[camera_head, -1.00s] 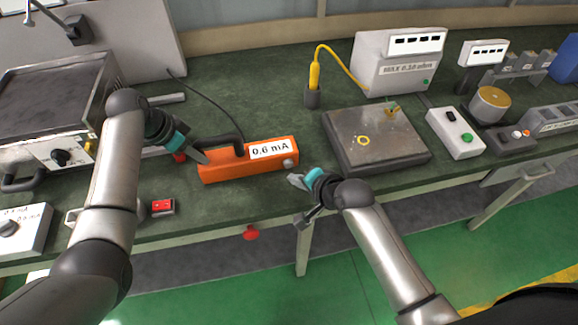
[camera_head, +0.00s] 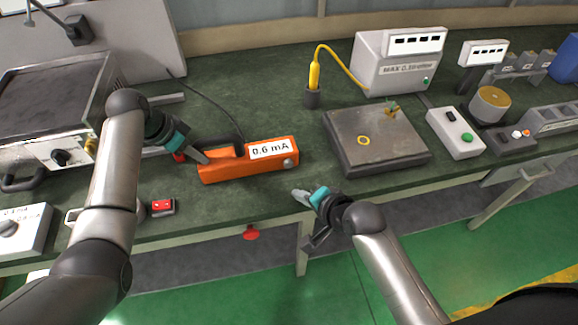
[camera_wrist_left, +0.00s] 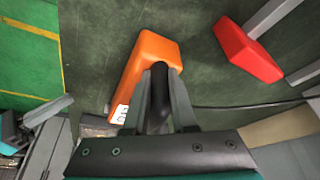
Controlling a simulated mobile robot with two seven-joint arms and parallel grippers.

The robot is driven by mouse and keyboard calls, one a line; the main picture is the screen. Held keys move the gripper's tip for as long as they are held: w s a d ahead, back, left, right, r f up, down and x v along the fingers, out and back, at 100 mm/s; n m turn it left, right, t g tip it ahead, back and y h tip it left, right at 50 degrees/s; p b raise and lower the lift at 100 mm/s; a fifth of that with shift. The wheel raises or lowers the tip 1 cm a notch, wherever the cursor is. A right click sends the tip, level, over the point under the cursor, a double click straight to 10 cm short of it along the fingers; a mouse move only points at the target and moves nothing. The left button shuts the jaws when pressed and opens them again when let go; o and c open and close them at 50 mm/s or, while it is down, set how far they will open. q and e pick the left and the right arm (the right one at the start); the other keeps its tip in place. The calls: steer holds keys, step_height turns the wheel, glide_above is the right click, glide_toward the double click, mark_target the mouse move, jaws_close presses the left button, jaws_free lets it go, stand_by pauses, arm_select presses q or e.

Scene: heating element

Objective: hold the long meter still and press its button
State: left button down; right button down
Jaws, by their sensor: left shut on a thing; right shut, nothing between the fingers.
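The long orange meter (camera_head: 225,170) lies on the green bench, with a "0.6 mA" label on its top. Its round grey button (camera_head: 288,162) is at the right end. My left gripper (camera_head: 203,157) is at the meter's left part; the left wrist view shows its fingers shut on the black handle (camera_wrist_left: 159,90). The meter also shows in that view (camera_wrist_left: 143,62). My right gripper (camera_head: 300,196) is shut and empty, in front of the button near the bench's front edge and apart from the meter.
A metal hot plate (camera_head: 375,145) stands right of the meter. A yellow probe (camera_head: 314,75) stands in a holder behind. A black cable (camera_head: 215,105) runs to the meter.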

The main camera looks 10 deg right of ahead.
arm_select(q)
steer(key=c, duration=0.7)
jaws_free()
steer(key=shift+o, duration=0.2)
